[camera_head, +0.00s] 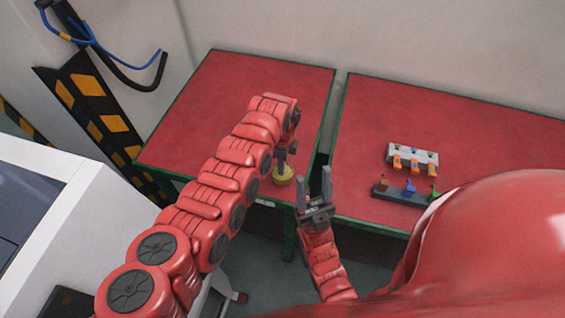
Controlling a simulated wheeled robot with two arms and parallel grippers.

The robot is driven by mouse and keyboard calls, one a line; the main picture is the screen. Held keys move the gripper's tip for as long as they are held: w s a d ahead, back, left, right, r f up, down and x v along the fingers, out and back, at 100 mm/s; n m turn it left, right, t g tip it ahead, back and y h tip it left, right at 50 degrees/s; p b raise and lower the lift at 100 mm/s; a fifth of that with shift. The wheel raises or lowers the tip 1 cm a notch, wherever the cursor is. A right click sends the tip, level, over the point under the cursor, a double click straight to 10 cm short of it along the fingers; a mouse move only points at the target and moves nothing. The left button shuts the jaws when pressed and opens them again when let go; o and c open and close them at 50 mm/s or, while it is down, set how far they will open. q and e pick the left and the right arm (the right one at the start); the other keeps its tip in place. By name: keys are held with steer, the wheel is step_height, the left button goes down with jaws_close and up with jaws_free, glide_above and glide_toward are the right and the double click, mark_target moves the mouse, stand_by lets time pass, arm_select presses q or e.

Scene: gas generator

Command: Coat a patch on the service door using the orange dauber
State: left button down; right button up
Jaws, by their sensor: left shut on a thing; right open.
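My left arm reaches over the left red table, and its gripper (284,156) points down near the table's front right corner. It is shut on a small round yellow thing (283,174); whether that is just above the table or touching it I cannot tell. My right gripper (316,190) is open and empty, fingers pointing up, in front of the gap between the tables. On the right table, small orange pieces (415,164) sit at a light grey rack. I cannot tell which is the orange dauber. No service door is clearly identifiable.
The left red table (215,110) is mostly bare behind my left arm. The right red table (450,125) is clear behind the racks. A white machine (75,195) stands at the left. Blue and black hoses (125,70) hang on the wall above a black-and-yellow striped panel (90,105).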

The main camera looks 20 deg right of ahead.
arm_select(q)
steer(key=shift+s+f+b, duration=0.1)
steer(key=shift+f+b, duration=0.5)
stand_by(1.9)
steer(key=shift+r+p, duration=0.7)
steer(key=shift+r, duration=0.15)
steer(key=shift+r+p, duration=1.85)
steer(key=shift+r, duration=0.9)
steer(key=shift+a, duration=0.1)
